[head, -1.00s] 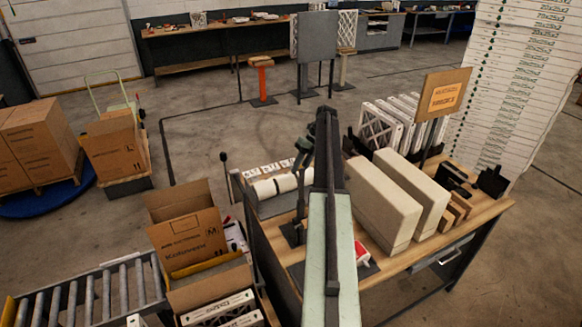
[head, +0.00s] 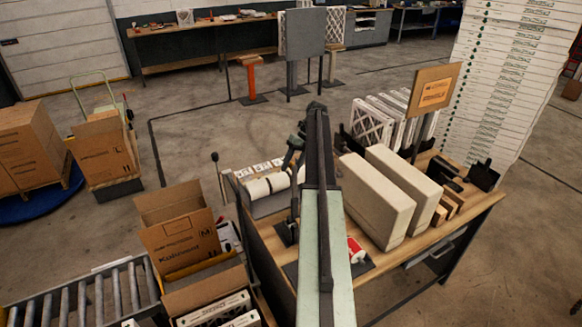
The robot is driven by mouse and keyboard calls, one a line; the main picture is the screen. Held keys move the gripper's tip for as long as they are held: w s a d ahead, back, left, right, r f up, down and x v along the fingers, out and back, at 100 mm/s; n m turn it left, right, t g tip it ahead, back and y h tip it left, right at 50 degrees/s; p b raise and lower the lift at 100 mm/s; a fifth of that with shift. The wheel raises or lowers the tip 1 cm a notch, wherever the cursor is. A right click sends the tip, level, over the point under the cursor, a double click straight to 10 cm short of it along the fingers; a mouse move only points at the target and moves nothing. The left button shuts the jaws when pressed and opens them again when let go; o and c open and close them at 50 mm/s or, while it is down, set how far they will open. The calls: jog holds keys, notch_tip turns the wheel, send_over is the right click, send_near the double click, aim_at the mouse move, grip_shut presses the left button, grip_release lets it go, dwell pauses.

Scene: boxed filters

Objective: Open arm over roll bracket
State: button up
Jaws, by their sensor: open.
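The roll bracket (head: 246,204) is a low grey holder near the left back edge of the wooden bench, with several white rolls (head: 268,186) lying in it. My arm reaches forward from the bottom middle, pale green and then dark. A dark jointed form just left of its far part appears to be my gripper (head: 290,160). It shows just right of the rolls, open and with nothing seen in it. My arm hides part of it, and its height over the bracket is unclear. A thin dark upright (head: 294,200) shows below it.
Two cream blocks (head: 375,200), white-framed filters (head: 372,125) and a sign (head: 435,90) stand on the right of the bench (head: 440,235). A red-and-white item (head: 355,250) lies beside my arm. Open cartons (head: 180,235) and a roller conveyor (head: 85,295) are at left.

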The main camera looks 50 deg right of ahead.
jog(key=w+p+v, duration=0.1)
jog(key=p+v, duration=0.5)
jog(key=v, duration=0.1)
jog(key=shift+s+d+r+p, duration=0.15)
jog(key=shift+s+r+p, duration=0.15)
jog(key=shift+s, duration=0.25)
